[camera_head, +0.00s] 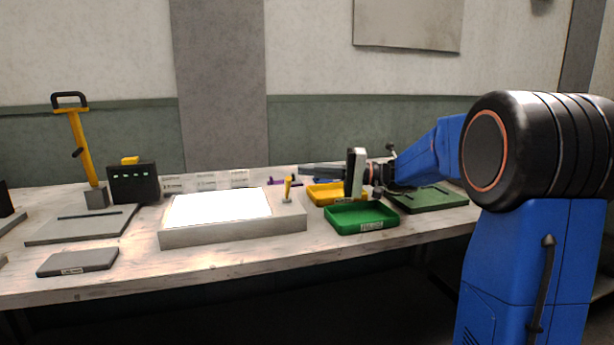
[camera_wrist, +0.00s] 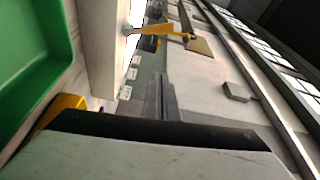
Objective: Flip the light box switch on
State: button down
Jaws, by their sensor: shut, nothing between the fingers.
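The light box (camera_head: 235,231) is a low pale box on the bench, with a bright white top panel (camera_head: 218,207). Its switch (camera_head: 288,187) is a small yellow lever standing up at the box's right end. My gripper (camera_head: 303,169) is shut and empty, pointing left across the bench. It is above and behind the lever in the head view, apart from it. Its closed fingers (camera_wrist: 160,98) also show in the wrist view.
A green tray (camera_head: 362,228) and a yellow tray (camera_head: 322,201) stand right of the light box, below my arm. A dark box with green lights (camera_head: 134,192) and a yellow-handled press (camera_head: 84,150) stand left. A flat grey slab (camera_head: 78,262) lies front left.

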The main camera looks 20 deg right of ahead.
jog(key=v, duration=0.9)
jog(key=shift+f, duration=0.2)
jog(key=shift+s+a, duration=0.1)
jog(key=shift+s, duration=0.05)
